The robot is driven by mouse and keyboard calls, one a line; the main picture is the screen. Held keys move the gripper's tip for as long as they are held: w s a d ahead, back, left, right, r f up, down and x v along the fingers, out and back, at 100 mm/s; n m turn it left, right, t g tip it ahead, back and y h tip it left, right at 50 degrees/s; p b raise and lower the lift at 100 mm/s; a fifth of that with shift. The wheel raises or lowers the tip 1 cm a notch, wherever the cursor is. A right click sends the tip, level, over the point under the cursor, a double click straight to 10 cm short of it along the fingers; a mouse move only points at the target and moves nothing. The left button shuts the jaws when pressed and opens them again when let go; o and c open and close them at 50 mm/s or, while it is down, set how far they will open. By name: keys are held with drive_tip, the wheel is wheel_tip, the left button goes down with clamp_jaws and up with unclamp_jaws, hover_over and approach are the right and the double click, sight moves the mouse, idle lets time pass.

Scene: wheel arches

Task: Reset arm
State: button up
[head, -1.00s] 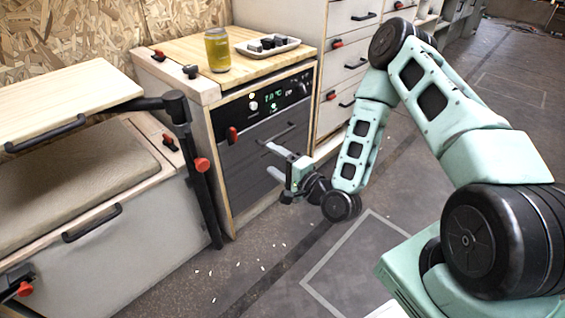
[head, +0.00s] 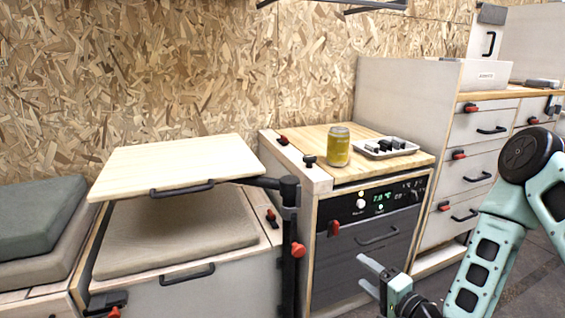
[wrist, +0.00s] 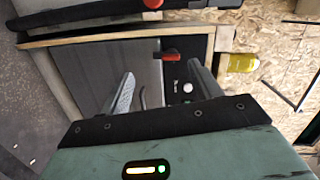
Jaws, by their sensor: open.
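My gripper (head: 371,277) is in the lower right of the head view, in front of the dark oven front (head: 362,250). Its two fingers are apart with nothing between them. In the wrist view my gripper (wrist: 158,88) also shows spread, empty fingers, with the oven front and its red latch (wrist: 171,55) beyond them. The oven door is shut. My arm comes in from the right edge of the head view.
A yellow can (head: 338,148) and a white tray (head: 404,151) with dark blocks stand on the wooden counter above the oven. A swing-out wooden table (head: 180,165) juts out at the left over a cushioned bench (head: 170,235). Drawers (head: 470,180) stand at the right.

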drive_tip(key=s+a+r+n+g+h, duration=0.2)
drive_tip(key=s+a+r+n+g, duration=0.35)
drive_tip(key=a+n+g, duration=0.6)
drive_tip(key=s+d+r+n+g+h, duration=0.15)
drive_tip(key=s+r+n, duration=0.3)
drive_tip(key=s, duration=0.55)
drive_tip(key=s+d+r+n+g+h, duration=0.1)
drive_tip(key=s+r+n+g+h, duration=0.15)
drive_tip(key=s+r, duration=0.6)
wheel_tip(320, 180, up, 30)
drive_tip(key=s+p, duration=0.2)
drive_tip(key=p, duration=3)
drive_tip(key=shift+s, duration=0.15)
